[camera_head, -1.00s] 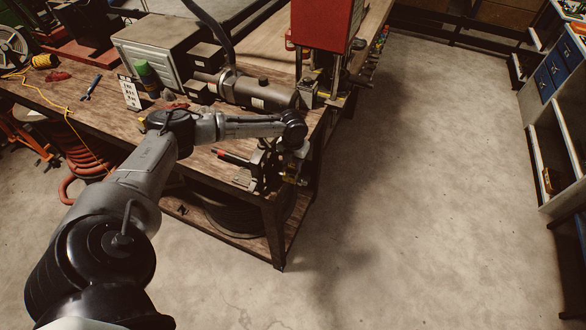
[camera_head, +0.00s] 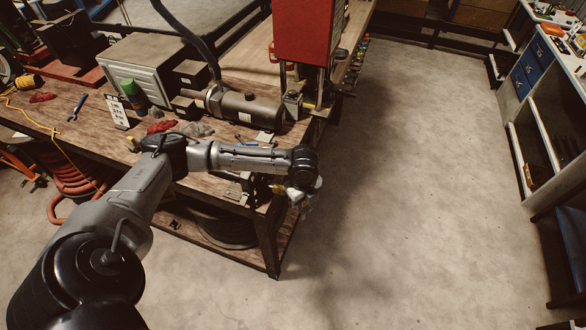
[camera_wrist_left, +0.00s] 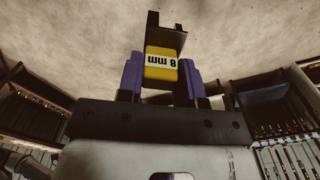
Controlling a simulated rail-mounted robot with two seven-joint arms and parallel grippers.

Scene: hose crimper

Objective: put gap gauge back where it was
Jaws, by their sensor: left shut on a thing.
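The gap gauge (camera_wrist_left: 161,66) is a small yellow block with a white "8 mm" label, seen upside down in the left wrist view. A dark plate-like piece stands just beyond it. My left gripper (camera_wrist_left: 161,82) has purple-sided fingers and is shut on the gauge, one finger on each side. In the head view my left gripper (camera_head: 300,197) hangs by the front right corner of the workbench (camera_head: 95,128), over or just past its edge. The gauge cannot be made out clearly there. My right gripper is not in view.
A red press (camera_head: 302,38) and a dark cylindrical unit (camera_head: 243,107) stand on the bench behind my left arm. A white card with dark marks (camera_head: 116,112) and a blue tool (camera_head: 77,108) are further left. Open concrete floor (camera_head: 420,190) lies to the right.

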